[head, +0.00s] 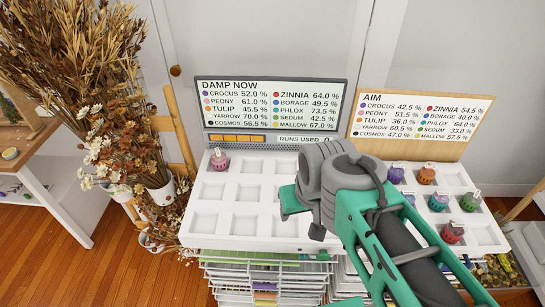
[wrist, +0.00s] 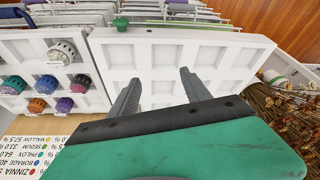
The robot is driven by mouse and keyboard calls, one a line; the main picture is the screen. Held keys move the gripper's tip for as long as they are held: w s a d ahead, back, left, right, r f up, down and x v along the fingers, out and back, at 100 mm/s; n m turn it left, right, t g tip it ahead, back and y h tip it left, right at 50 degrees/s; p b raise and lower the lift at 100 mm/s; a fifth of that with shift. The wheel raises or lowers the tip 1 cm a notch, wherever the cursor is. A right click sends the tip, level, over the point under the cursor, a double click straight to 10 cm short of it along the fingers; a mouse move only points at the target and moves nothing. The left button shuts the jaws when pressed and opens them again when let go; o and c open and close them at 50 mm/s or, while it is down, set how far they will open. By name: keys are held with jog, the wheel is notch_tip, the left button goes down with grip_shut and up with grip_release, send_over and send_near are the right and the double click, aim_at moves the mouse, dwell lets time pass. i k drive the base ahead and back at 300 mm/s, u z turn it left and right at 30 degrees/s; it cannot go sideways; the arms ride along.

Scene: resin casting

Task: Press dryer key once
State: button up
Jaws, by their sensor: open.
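A green knob with a rounded cap, which looks like the dryer key (wrist: 120,23), stands at the rim of the white compartment tray (wrist: 102,42) in the wrist view; no label on it is readable. The DAMP NOW board (head: 270,103) stands behind the tray; the strip below reads RUNS USED 0 beside an orange bar (head: 237,138).
A pink bottle (head: 220,160) sits in the tray's far left compartment. A second tray at right holds several coloured bottles (head: 427,175). The AIM board (head: 415,122) stands behind it. Dried flowers (head: 110,90) crowd the left side. Wire racks (head: 265,280) are underneath.

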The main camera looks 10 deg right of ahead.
aim_at(322, 255)
jog(key=z, duration=1.2)
jog(key=k, duration=1.15)
jog(key=u, duration=1.2)
jog(key=i, duration=0.5)
jog(key=u, duration=0.05)
